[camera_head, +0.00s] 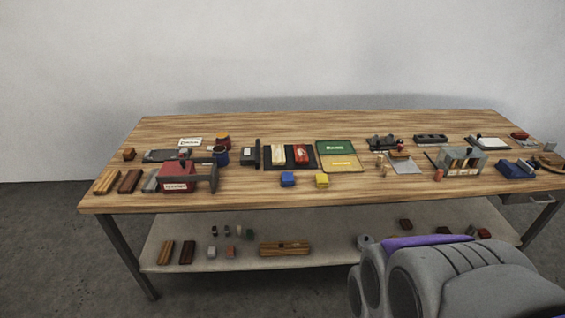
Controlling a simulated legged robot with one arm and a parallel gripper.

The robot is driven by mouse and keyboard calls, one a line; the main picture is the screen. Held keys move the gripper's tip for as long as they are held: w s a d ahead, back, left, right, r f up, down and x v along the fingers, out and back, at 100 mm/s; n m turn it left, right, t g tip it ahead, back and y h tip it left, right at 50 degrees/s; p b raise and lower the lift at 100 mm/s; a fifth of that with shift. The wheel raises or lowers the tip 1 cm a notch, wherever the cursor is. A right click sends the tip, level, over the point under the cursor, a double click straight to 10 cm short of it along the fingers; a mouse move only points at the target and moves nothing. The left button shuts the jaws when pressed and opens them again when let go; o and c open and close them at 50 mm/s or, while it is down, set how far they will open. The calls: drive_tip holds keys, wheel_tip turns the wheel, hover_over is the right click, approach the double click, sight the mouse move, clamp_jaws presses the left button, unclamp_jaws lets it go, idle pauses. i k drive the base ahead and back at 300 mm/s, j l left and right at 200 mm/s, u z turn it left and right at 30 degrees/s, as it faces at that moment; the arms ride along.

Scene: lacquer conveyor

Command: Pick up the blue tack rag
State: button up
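A small blue block-like piece (287,180) lies near the front edge of the wooden table, left of a similar yellow piece (322,181). It looks like the blue tack rag, though it is too small to be sure it is cloth. Another, darker blue object (515,169) sits at the table's right end. Part of my own grey arm fills the lower right corner, in front of the table. My gripper's fingers do not show, and nothing touches the blue piece.
The wooden table (250,127) also holds a green and yellow panel (336,147), a dark tray with red and tan pieces, a red box (178,176) and a grey rack (461,161). Wood blocks lie on the lower shelf (340,252). The table front around the blue piece is fairly clear.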

sight(288, 180)
drive_tip(key=i+j, duration=0.55)
drive_tip(key=i+j+z, duration=0.1)
drive_tip(key=i+j, duration=0.95)
drive_tip(key=j, duration=0.3)
